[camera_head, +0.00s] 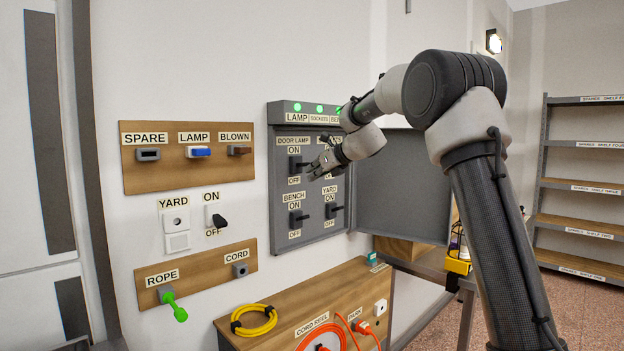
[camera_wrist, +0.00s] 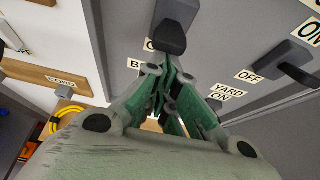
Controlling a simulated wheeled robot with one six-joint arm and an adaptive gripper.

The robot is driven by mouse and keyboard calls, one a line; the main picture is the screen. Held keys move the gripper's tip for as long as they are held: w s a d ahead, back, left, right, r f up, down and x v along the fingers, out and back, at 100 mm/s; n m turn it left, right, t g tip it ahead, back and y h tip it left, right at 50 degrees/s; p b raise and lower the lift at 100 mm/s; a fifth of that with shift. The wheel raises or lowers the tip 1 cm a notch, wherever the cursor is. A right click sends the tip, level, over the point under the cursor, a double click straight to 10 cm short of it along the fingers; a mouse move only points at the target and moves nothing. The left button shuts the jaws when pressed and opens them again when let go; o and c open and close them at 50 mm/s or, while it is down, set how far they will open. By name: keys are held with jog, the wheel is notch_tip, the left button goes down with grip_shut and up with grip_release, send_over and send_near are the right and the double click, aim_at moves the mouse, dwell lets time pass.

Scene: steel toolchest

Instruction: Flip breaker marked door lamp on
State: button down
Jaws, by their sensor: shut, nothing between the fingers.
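The door lamp breaker (camera_head: 297,163) is a black lever on a grey plate, at the upper left of the grey breaker panel (camera_head: 318,236). Its ON label is above and its OFF label below; I cannot tell which way the lever is set. My gripper (camera_head: 315,172) is shut and empty, just right of and in front of this lever. In the wrist view, the closed fingertips (camera_wrist: 167,72) are close to a black lever (camera_wrist: 170,40), apparently the door lamp one; contact is unclear. My gripper partly hides the upper right breaker in the head view.
The bench breaker (camera_head: 297,217) and yard breaker (camera_head: 332,210) are below. Three green lights (camera_head: 319,108) glow on top. The open panel door (camera_head: 405,190) stands at the right. A wooden bench (camera_head: 270,300) with cords lies below.

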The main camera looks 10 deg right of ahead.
jog(key=shift+d+r+g+h, duration=0.1)
jog(key=shift+r+g+h, duration=0.25)
jog(key=shift+g, duration=0.15)
jog(key=shift+r, duration=0.15)
jog(key=shift+r, duration=0.7)
